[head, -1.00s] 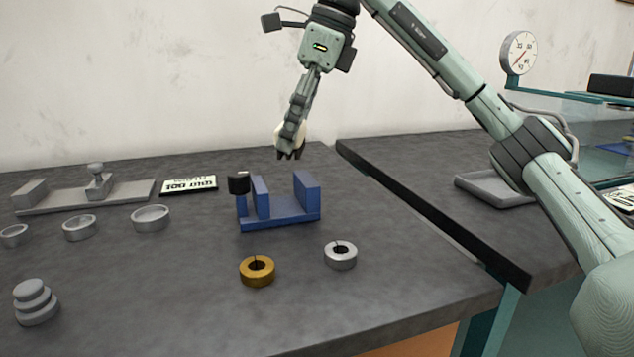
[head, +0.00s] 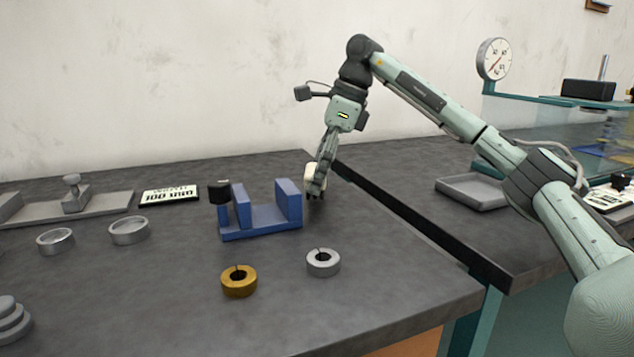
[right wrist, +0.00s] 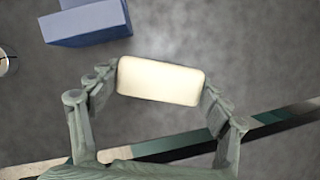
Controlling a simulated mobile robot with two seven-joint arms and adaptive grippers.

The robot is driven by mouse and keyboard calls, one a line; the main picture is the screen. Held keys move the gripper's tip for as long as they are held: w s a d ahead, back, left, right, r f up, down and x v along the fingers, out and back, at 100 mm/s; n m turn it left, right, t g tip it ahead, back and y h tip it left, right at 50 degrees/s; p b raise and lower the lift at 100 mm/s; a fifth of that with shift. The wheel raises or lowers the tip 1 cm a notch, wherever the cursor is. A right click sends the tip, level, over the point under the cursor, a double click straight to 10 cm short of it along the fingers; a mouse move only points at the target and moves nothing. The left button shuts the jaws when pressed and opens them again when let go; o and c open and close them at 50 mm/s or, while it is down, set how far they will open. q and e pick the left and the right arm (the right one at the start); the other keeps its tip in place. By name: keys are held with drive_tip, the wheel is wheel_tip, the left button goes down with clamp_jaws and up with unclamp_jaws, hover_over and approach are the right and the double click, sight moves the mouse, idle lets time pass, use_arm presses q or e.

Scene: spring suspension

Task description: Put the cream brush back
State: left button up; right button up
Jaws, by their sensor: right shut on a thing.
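The cream brush (right wrist: 160,81) is a pale rounded block between the fingers of my right gripper (right wrist: 158,88) in the right wrist view. The gripper is shut on it. In the head view my right gripper (head: 316,190) points down just behind and right of the blue holder, near the gap between the benches. The cream brush (head: 311,176) shows partly there, with the fingers covering the rest. I cannot tell whether it touches the bench. My left gripper is not in view.
A blue U-shaped holder (head: 262,222) with a black knob stands left of the gripper. A gold collar (head: 239,282) and a silver collar (head: 323,262) lie in front. A black edge strip (head: 420,220) borders the bench at right. A grey tray (head: 472,190) lies beyond it.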

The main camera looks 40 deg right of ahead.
drive_tip(key=shift+f, duration=0.75)
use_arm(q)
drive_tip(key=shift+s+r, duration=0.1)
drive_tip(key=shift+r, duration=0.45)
use_arm(e)
drive_tip(key=shift+f, duration=0.1)
drive_tip(key=o, duration=1.4)
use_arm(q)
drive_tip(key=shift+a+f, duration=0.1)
use_arm(e)
drive_tip(key=shift+o, duration=0.2)
